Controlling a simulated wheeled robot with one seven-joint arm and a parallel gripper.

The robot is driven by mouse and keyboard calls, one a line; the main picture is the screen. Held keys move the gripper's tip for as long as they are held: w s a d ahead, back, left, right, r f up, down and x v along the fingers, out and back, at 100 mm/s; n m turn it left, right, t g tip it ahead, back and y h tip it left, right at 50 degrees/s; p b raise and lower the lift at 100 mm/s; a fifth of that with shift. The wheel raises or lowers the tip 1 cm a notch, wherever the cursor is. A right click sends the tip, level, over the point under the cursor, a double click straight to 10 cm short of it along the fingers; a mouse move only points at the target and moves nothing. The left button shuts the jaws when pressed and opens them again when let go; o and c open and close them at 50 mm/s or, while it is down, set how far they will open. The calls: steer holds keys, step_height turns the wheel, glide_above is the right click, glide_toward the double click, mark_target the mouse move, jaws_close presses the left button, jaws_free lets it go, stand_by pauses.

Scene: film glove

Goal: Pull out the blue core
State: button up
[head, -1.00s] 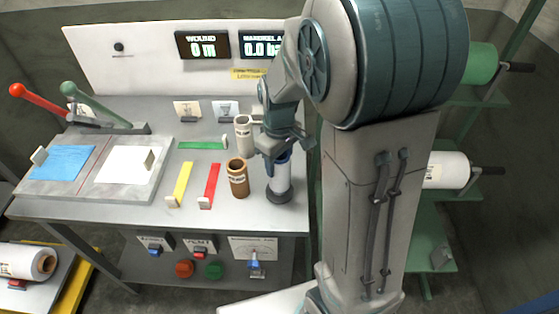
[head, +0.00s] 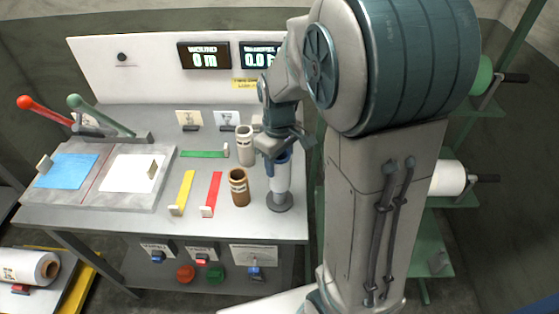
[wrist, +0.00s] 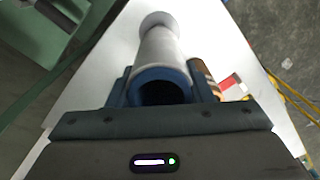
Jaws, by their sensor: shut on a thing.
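The blue core (head: 281,160) shows as a blue ring at the top of an upright pale grey cylinder (head: 280,182) that stands on a round dark base (head: 279,202) at the table's right side. My gripper (head: 277,155) is above it with its fingers on either side of the blue end. In the wrist view, the blue core (wrist: 162,76) is a hollow blue rim between the two fingers of my gripper (wrist: 163,88), which are shut on it. The pale grey cylinder (wrist: 160,48) extends away from it. How far the blue core reaches inside is hidden.
A brown core (head: 239,187) and a cream core (head: 245,146) stand close on the left. Red (head: 211,195), yellow (head: 182,193) and green (head: 205,154) strips lie farther left. A display panel (head: 160,70) rises behind. White and green rolls hang on the right rack (head: 457,199).

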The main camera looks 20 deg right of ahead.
step_height(320, 180, up, 7)
steer(key=p, duration=0.4)
steer(key=shift+f, duration=0.2)
stand_by(0.7)
steer(key=shift+r+p, duration=0.1)
steer(key=shift+p, duration=0.2)
step_height(320, 180, up, 3)
steer(key=shift+f+p, duration=0.15)
steer(key=shift+p, duration=0.75)
